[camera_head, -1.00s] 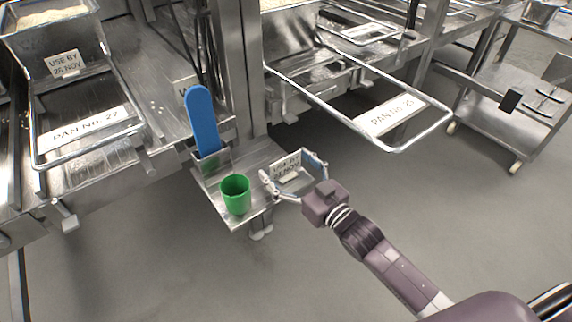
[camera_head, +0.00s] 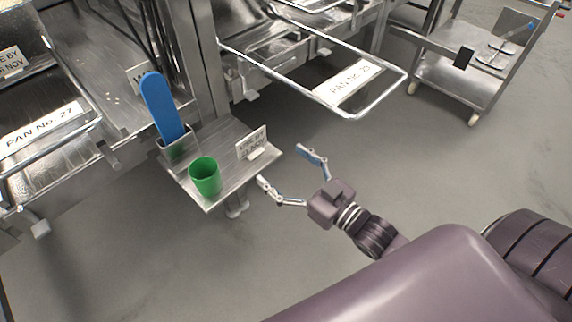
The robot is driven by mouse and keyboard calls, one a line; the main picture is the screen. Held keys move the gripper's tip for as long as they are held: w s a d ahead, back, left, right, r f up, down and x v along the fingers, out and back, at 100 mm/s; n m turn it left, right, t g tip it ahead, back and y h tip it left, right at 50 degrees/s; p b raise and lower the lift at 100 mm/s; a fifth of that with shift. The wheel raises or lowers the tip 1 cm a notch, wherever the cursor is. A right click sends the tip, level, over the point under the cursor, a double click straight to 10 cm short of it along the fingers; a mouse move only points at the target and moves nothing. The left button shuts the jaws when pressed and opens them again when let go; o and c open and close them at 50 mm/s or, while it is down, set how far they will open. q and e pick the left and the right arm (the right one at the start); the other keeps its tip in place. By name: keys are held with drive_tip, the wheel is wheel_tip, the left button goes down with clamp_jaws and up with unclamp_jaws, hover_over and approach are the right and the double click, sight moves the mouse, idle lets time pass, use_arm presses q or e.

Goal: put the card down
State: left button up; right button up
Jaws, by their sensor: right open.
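The white card (camera_head: 251,142), with "USE BY" lettering, stands upright near the right end of a small metal shelf (camera_head: 233,186). A small pale foot shows at its base. My right gripper (camera_head: 288,172) is open and empty, to the right of the card and apart from it. One fingertip is close to the shelf's front right edge, the other is farther right over the floor. My left gripper is not in view.
A green cup (camera_head: 205,177) stands on the shelf, left of the card. A blue paddle (camera_head: 162,108) stands in a metal holder (camera_head: 179,149) behind it. A pan frame labelled "PAN No. 23" (camera_head: 350,89) juts out above. A metal trolley (camera_head: 460,80) stands at the back right.

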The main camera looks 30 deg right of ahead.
drive_tip(key=s+f+m+g+h, duration=0.2)
drive_tip(key=s+f+g+h, duration=0.4)
drive_tip(key=f, duration=0.5)
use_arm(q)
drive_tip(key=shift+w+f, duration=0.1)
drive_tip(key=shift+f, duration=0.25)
use_arm(e)
drive_tip(key=s+f+g, duration=0.3)
drive_tip(key=s+g, duration=0.4)
drive_tip(key=s, duration=0.7)
drive_tip(key=shift+f+g, duration=0.3)
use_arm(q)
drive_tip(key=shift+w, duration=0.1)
use_arm(e)
drive_tip(key=shift+f, duration=0.1)
